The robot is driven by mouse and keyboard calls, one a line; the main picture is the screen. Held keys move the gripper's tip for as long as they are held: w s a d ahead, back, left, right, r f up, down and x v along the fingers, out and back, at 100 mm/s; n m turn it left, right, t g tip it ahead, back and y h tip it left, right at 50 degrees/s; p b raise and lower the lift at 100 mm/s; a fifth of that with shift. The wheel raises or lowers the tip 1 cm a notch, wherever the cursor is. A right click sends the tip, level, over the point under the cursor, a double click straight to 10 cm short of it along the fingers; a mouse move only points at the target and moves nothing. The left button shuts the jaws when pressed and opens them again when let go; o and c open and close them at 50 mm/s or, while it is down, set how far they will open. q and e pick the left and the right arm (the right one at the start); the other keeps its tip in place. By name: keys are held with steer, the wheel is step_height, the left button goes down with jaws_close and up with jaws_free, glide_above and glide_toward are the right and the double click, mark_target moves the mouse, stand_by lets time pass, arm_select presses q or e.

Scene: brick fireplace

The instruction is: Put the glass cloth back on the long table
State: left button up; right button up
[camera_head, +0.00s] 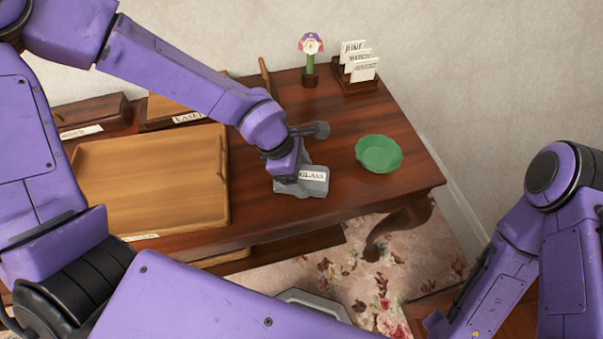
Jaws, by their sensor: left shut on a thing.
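The glass cloth (314,187) is a grey folded cloth with a white label reading "GLASS". It is at the long table's (258,200) top, near the front edge; I cannot tell whether it rests on the wood or is held just above it. My left gripper (293,184) reaches down from the upper left and is shut on the cloth's left part, hiding some of it. The fingertips are mostly hidden. My right arm comes in at the lower right, and its gripper does not show.
A wooden tray (150,190) lies left of the cloth. A green bowl (378,154) stands to its right. A flower in a small pot (310,76) and a card holder (357,82) stand at the back. Labelled wooden boxes line the back left. Bare wood lies between cloth and bowl.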

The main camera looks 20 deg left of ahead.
arm_select(q)
steer(key=shift+w+f, duration=0.1)
steer(key=shift+f, duration=0.25)
steer(key=shift+f, duration=0.15)
steer(key=o, duration=1)
steer(key=shift+r, duration=0.3)
steer(key=p+v, duration=0.1)
steer(key=v, duration=1)
steer(key=shift+a+r+p, duration=0.3)
steer(key=shift+r, duration=0.05)
